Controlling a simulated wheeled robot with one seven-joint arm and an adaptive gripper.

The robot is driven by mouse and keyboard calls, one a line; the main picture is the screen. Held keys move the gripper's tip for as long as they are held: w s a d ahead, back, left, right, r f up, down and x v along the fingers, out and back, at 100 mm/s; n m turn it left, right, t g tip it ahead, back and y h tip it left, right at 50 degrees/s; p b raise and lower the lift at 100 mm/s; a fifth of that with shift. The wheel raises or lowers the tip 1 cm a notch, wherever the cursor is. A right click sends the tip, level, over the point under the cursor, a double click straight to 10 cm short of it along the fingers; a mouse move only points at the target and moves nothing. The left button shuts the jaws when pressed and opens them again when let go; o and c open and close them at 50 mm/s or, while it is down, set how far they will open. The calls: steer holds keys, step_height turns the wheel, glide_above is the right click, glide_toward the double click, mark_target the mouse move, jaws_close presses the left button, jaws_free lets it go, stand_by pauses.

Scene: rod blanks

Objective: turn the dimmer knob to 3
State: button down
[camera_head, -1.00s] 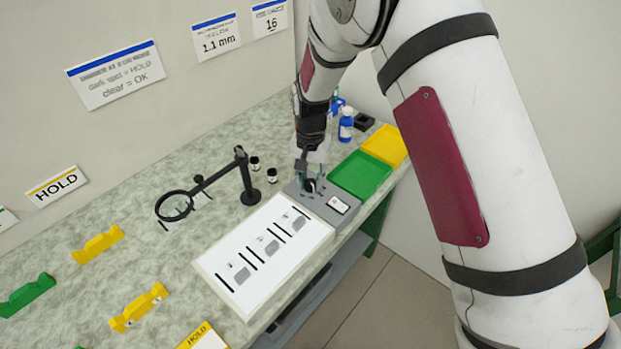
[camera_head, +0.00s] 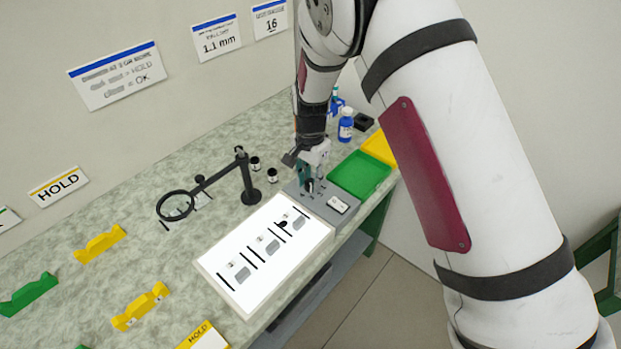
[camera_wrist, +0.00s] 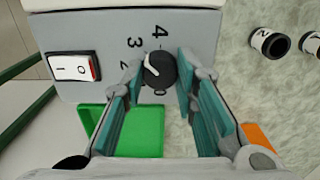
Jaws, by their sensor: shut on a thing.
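The black dimmer knob (camera_wrist: 160,70) sits on a grey control box (camera_wrist: 107,30) with the figures 2, 3, 4 and 0 visible around it in the wrist view. A pale mark shows on the knob's 3 and 4 side, but its exact reading is hard to tell. My gripper (camera_wrist: 163,76) is shut on the knob, with its teal pads on both sides. In the head view my gripper (camera_head: 307,181) is over the grey box (camera_head: 318,208) at the end of the light panel (camera_head: 213,270), which is lit white.
A white rocker switch (camera_wrist: 74,67) is on the same box. A green tray (camera_head: 360,174) and a yellow tray (camera_head: 381,149) lie beyond it.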

mark_target(310, 182)
steer(key=c, duration=1.3)
jaws_free()
steer(key=shift+r, duration=0.1)
step_height(310, 182, up, 12)
steer(key=shift+f, duration=0.1)
